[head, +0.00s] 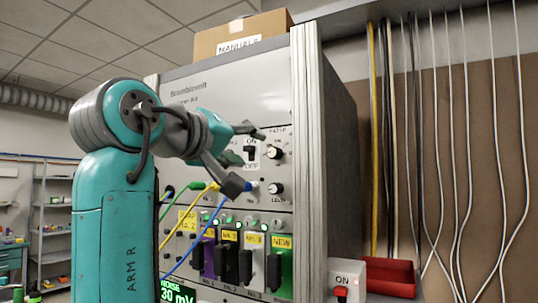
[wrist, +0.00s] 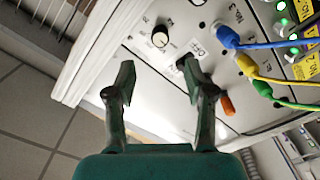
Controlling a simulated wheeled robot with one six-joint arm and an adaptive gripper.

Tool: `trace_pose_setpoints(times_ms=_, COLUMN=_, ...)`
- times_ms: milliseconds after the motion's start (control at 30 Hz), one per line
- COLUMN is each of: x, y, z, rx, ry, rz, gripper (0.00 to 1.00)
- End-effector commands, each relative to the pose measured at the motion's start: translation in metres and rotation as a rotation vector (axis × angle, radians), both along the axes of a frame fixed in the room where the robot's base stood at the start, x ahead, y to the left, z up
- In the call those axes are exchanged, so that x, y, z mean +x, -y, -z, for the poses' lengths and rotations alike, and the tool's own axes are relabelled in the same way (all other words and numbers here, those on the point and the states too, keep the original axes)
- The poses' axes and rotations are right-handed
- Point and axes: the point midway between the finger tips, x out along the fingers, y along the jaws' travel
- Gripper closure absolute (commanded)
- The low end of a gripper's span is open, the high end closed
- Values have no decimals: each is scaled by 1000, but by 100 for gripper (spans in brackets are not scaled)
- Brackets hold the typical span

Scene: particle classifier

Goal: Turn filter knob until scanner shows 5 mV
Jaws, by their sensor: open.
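The filter knob (head: 273,153) is a small black knob with a pale face, at the right of the rack's control panel. A white-faced knob beside the rack's edge shows in the wrist view (wrist: 160,39), apparently the same one. My gripper (head: 247,161) is open and empty in front of the panel, its jaws to the left of the knob in the head view. In the wrist view, its fingertips (wrist: 158,72) are spread, with the knob seen beyond the gap. I see no contact with the knob. The scanner display (head: 177,292) at the lower left reads NOISE 30 mV.
A black ON/OFF switch (head: 250,153) sits left of the filter knob; one finger partly overlaps it in the wrist view. The level knob (head: 275,188) is below. Coloured cables (head: 207,210) hang under my gripper. A red bin (head: 390,277) stands right of the rack.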

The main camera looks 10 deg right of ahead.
Motion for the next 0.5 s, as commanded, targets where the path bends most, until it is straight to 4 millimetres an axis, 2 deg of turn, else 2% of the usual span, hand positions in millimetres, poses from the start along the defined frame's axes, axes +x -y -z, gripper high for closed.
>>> trace_pose_setpoints(times_ms=300, x=43, y=36, z=1, rx=-1, ry=-1, rz=3, gripper=46)
trace_pose_setpoints(times_ms=500, x=65, y=52, z=1, rx=-2, ry=0, rz=1, gripper=46)
